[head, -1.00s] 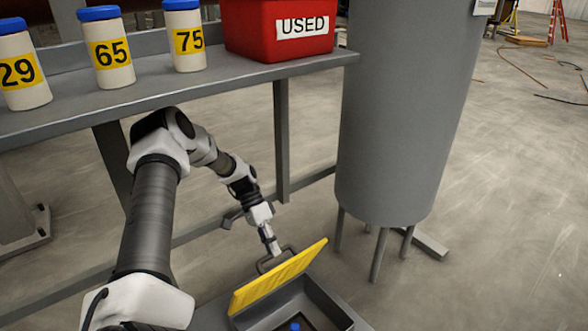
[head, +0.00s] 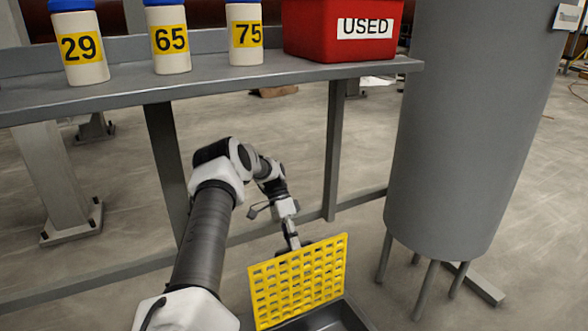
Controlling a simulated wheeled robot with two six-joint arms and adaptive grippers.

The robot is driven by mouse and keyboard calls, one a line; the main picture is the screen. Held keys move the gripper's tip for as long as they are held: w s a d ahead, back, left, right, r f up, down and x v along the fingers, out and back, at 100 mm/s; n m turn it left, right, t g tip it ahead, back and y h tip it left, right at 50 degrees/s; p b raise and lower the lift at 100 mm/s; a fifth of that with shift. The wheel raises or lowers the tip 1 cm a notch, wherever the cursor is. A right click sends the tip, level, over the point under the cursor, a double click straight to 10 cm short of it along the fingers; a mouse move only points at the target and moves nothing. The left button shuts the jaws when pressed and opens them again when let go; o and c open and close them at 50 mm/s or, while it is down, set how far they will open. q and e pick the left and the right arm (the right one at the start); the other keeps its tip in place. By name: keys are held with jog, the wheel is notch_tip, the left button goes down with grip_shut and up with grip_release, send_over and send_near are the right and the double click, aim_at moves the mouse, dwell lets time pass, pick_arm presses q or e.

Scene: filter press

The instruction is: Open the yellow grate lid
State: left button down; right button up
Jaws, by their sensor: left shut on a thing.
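The yellow grate lid (head: 298,281) stands steeply tilted up at the back of a grey box (head: 335,318), its grid facing me. The box's rim shows at the bottom of the head view, and most of the box is cut off by the frame edge. My left gripper (head: 293,243) is at the lid's top edge, from behind, shut on the lid's handle. The handle and the fingertips are mostly hidden behind the lid. My right gripper is not in view.
A grey shelf (head: 120,101) with several numbered white bottles (head: 80,47) and a red USED bin (head: 330,45) stands behind my left arm. A grey cylindrical tank (head: 455,130) on legs stands to the right. Shelf posts (head: 333,150) are close behind the gripper.

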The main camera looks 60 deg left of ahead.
pick_arm(q)
jog(key=shift+s+f, duration=0.2)
jog(key=shift+f, duration=0.05)
jog(key=c, duration=1.1)
grip_release()
jog(key=shift+f, duration=0.1)
jog(key=shift+c, duration=0.2)
jog(key=shift+w, duration=0.15)
jog(key=v, duration=0.7)
jog(key=shift+a+r, duration=0.2)
jog(key=shift+r, duration=0.05)
